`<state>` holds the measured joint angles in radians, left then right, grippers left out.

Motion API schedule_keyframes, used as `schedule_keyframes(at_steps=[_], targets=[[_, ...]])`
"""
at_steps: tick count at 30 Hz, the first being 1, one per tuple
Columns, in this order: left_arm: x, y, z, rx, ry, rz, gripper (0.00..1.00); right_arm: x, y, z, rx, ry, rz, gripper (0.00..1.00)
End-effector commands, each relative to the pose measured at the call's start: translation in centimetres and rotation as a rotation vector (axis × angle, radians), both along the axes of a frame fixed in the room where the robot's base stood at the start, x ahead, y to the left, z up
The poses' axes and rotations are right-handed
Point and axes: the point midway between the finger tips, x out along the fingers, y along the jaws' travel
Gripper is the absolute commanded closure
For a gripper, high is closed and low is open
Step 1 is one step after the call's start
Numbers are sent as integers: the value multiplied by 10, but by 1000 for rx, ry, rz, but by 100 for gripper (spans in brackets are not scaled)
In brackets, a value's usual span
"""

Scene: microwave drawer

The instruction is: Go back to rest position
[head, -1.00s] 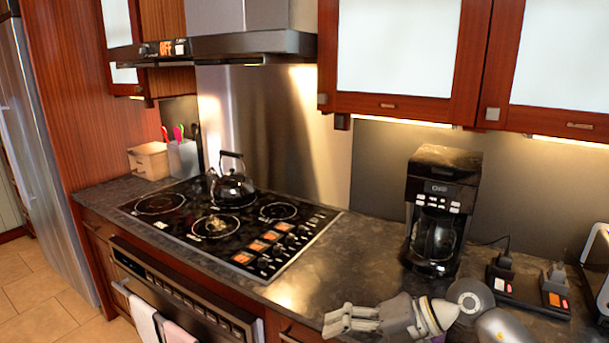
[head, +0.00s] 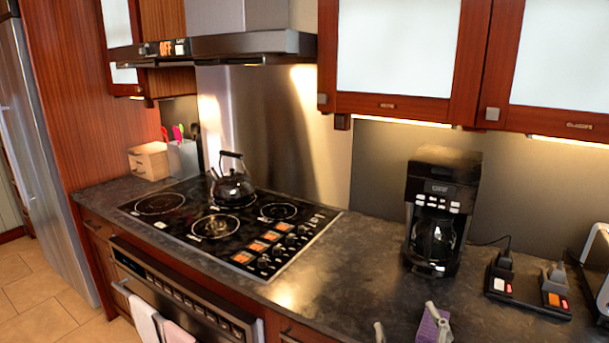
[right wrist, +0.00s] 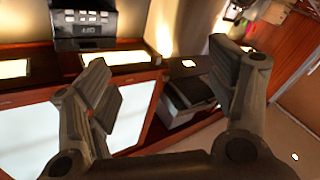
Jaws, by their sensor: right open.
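My right gripper (head: 406,322) shows only in part at the bottom edge of the head view, in front of the counter's front area; most of it is below the picture. In the right wrist view the right gripper (right wrist: 160,68) has its two dark fingers spread wide apart, with nothing between them. It is open and empty and touches nothing that I can see. My left gripper is in neither view.
Towels (head: 146,315) hang on the oven front. White-panelled cabinets (head: 400,50) hang above.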

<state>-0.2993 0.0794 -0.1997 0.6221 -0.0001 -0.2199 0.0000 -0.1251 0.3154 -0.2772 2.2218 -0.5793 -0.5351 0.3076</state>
Motion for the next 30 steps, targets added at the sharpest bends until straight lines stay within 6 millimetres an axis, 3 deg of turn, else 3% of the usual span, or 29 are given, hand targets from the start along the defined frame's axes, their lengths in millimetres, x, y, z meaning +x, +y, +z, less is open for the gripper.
schedule_keyframes(at_steps=[1,4,10,15,21,30], targets=[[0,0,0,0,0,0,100,-11,-10,-25,40,101,-48,21],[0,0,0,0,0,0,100,-38,-26,-73,99,308,-131,21],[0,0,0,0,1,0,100,-119,-36,-159,185,737,-225,21],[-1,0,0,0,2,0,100,-190,-28,-201,223,1031,-234,21],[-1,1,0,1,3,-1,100,-265,-14,-223,248,1310,-204,21],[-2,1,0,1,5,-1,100,-252,-11,-302,238,1351,-207,21]])
